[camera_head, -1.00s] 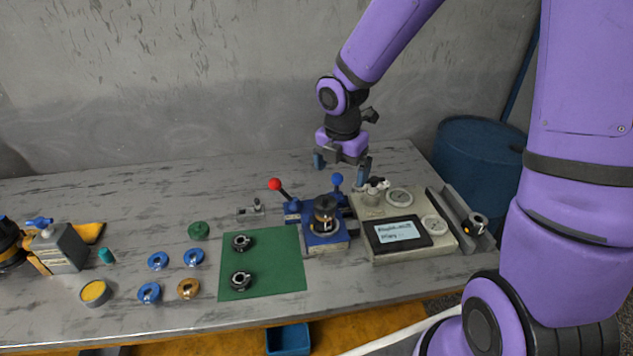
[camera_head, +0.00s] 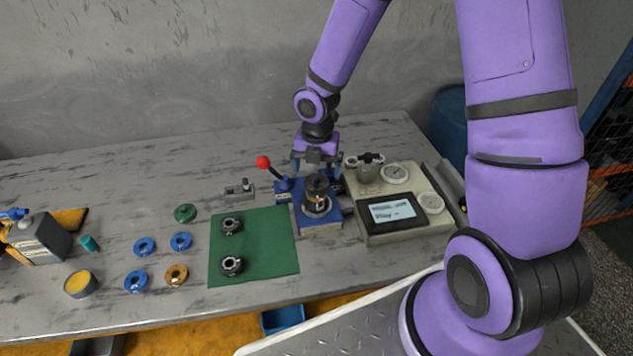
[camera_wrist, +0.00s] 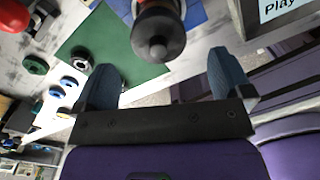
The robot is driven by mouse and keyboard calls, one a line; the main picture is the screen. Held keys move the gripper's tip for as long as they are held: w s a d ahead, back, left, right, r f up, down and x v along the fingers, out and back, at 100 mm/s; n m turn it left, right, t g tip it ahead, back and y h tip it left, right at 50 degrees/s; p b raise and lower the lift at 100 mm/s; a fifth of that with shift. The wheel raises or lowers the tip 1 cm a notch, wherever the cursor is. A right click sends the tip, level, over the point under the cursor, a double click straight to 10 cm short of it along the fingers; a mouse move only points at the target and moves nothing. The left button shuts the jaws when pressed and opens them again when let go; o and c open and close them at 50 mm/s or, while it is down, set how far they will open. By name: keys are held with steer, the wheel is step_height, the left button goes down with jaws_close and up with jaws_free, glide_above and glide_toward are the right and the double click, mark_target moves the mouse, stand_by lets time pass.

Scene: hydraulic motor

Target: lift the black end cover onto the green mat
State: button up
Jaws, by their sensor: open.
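The black end cover (camera_head: 317,183) sits on top of the motor in the blue fixture (camera_head: 325,218). In the wrist view the black cover (camera_wrist: 159,38) shows as a dark dome with a small knob, beyond the fingertips and between their lines. My gripper (camera_head: 317,165) is open and empty, just behind and above the cover; its two blue fingers also show in the wrist view (camera_wrist: 165,80). The green mat (camera_head: 268,245) lies left of the fixture and holds two dark ring-shaped parts (camera_head: 231,265) along its left side. The mat's right half is bare.
A red-knobbed lever (camera_head: 263,162) stands at the fixture's left. A tester with gauges and a screen (camera_head: 405,215) stands close on the right. Blue rings (camera_head: 144,246), an orange ring (camera_head: 176,275) and a green part (camera_head: 185,213) lie left of the mat.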

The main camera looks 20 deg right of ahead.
mark_target(317, 177)
steer(key=shift+w+f, duration=0.15)
steer(key=shift+f, duration=2)
steer(key=c, duration=1.2)
